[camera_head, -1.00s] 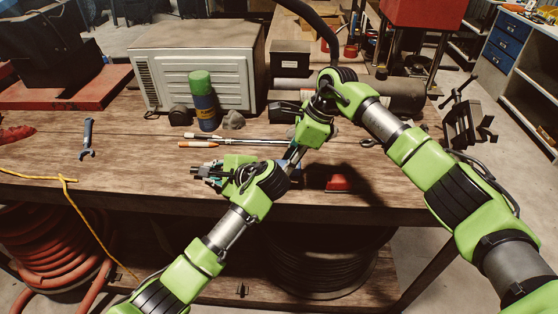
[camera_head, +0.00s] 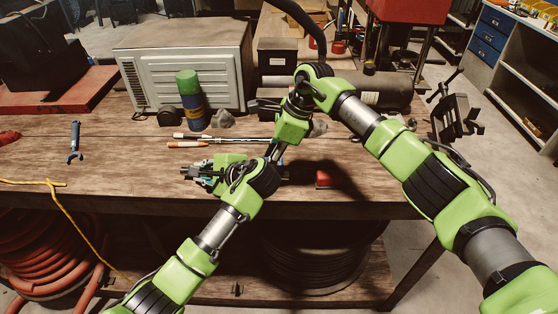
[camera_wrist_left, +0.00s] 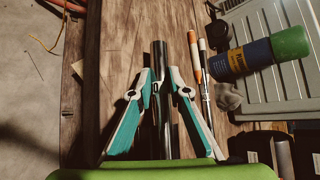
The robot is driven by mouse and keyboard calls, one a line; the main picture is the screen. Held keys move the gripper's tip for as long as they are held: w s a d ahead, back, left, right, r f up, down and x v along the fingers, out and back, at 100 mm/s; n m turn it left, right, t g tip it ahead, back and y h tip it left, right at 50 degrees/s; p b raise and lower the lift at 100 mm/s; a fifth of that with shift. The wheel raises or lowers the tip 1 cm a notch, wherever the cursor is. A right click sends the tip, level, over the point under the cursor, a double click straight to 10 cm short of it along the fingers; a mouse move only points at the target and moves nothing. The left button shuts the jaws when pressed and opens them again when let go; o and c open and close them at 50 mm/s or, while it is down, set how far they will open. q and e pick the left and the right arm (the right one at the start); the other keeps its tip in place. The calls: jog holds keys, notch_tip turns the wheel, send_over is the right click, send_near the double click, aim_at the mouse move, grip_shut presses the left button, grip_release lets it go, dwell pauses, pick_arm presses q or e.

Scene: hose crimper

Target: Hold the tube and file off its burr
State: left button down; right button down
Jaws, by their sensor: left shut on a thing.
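My left gripper (camera_head: 196,172) is shut on the dark tube (camera_wrist_left: 160,60). In the left wrist view its two teal-and-white fingers (camera_wrist_left: 160,78) stand on either side of the tube, which points away from the palm. In the head view the dark tube (camera_head: 187,167) shows only as a short end past the fingers, low over the workbench. My right gripper (camera_head: 276,152) points down close behind my left wrist; its fingertips are mostly hidden, so what it holds cannot be told. No file can be made out for certain.
A green-capped blue bottle (camera_head: 190,100) stands before a beige box (camera_head: 185,65). A vise (camera_head: 455,118) is at right.

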jog(key=shift+a, duration=0.5)
jog(key=shift+d+r, duration=0.1)
jog(key=shift+r, duration=4)
pick_arm(q)
jog(key=c, duration=1.8)
grip_release()
jog(key=shift+c, duration=0.2)
jog(key=v, duration=1.2)
